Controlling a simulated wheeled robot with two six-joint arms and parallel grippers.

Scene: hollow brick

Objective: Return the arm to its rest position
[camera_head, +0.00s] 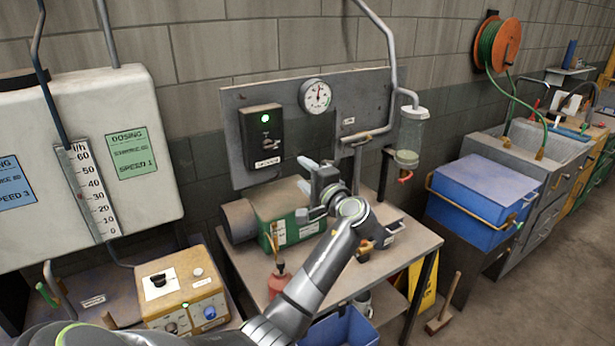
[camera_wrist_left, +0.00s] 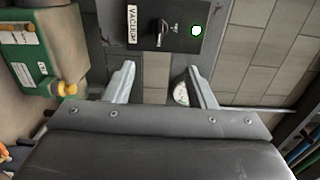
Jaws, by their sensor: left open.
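My left arm (camera_head: 318,275) reaches up from the bottom of the head view over the small bench. My left gripper (camera_head: 304,175) is open and empty, in front of the grey backboard and below the dark vacuum switch box (camera_head: 262,136). In the left wrist view the two pale fingers of the gripper (camera_wrist_left: 162,82) stand apart with nothing between them. The switch box (camera_wrist_left: 172,22), with its lit green lamp, is just beyond the fingertips. My right gripper is not in view.
A green pump (camera_head: 285,212) sits on the bench (camera_head: 410,240) close to my left gripper. A gauge (camera_head: 315,96) and a pipe with a clear jar (camera_head: 410,135) are to the right. A yellow control box (camera_head: 183,285) stands left, a blue chest (camera_head: 480,195) right.

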